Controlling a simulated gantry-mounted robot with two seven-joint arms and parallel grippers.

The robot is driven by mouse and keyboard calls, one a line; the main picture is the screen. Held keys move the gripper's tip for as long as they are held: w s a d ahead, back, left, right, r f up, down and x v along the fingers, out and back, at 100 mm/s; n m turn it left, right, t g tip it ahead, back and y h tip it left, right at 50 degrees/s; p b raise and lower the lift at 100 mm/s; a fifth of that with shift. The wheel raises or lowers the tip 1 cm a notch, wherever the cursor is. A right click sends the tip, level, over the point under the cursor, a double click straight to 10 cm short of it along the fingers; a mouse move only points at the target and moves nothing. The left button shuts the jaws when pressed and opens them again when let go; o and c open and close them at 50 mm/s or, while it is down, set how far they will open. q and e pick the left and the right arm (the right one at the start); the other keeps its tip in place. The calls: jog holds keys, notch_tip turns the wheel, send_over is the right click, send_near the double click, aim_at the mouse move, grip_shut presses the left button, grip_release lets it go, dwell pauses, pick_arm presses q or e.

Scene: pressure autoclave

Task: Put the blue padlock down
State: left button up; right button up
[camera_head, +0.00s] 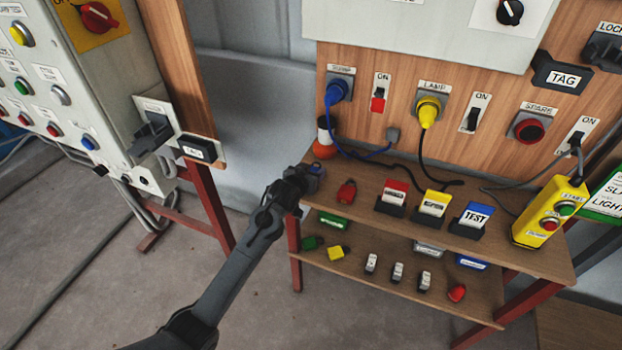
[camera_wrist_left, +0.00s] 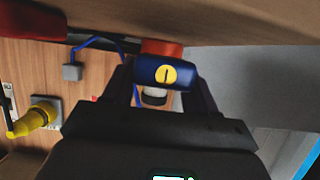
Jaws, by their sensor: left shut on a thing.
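My left gripper (camera_head: 304,178) is at the left end of the upper wooden shelf (camera_head: 362,213). It is shut on the blue padlock (camera_head: 317,170), which shows as a small dark blue block at the fingertips. In the left wrist view, the blue padlock (camera_wrist_left: 148,72) sits between the two fingers of the left gripper (camera_wrist_left: 167,84), and a yellow disc with a slot faces the camera. I cannot tell whether the padlock touches the shelf. My right gripper is not in view.
A red padlock (camera_head: 346,192) lies on the shelf just right of the gripper. Red, yellow and blue tag holders (camera_head: 434,204) stand farther right. A lower shelf (camera_head: 370,268) holds green, yellow and red locks.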

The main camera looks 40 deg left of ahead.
pick_arm(q)
notch_tip(320, 180, down, 2)
jog(key=shift+f+b, duration=0.1)
jog(key=shift+b, duration=0.2)
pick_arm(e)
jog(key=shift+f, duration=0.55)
pick_arm(q)
jog(key=shift+f, duration=0.1)
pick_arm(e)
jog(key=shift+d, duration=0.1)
pick_arm(q)
jog(key=o, duration=1.1)
